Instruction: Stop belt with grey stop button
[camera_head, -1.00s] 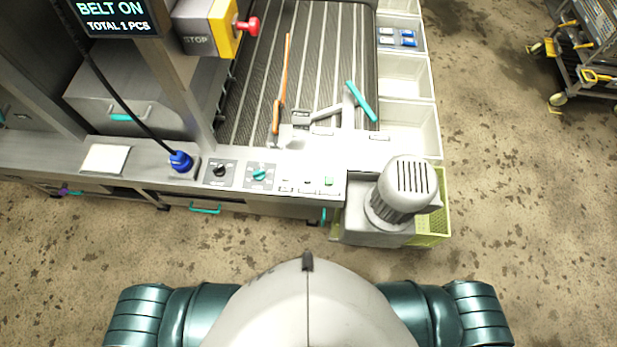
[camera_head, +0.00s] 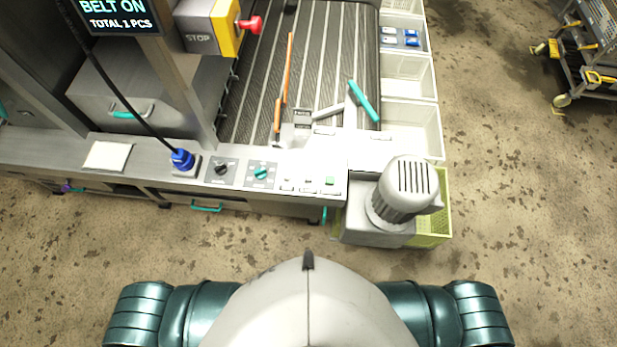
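The control panel (camera_head: 240,186) runs along the front of the belt machine. Small pale grey buttons sit at its right end, one at the left (camera_head: 287,182) and one in the middle (camera_head: 307,183), beside a green button (camera_head: 329,181). Their labels are too small to read, so I cannot tell which grey one is stop. The striped dark belt (camera_head: 325,60) lies behind the panel. The display (camera_head: 113,14) reads "BELT ON" and "TOTAL 1 PCS". Both my grippers are out of view; only my upper arms show at the bottom.
A yellow-and-grey STOP box (camera_head: 212,26) with a red knob (camera_head: 251,24) stands left of the belt. A black dial (camera_head: 221,168), teal dial (camera_head: 261,173) and blue plug (camera_head: 182,159) share the panel. A grey motor (camera_head: 405,190) juts out at right. The front floor is clear.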

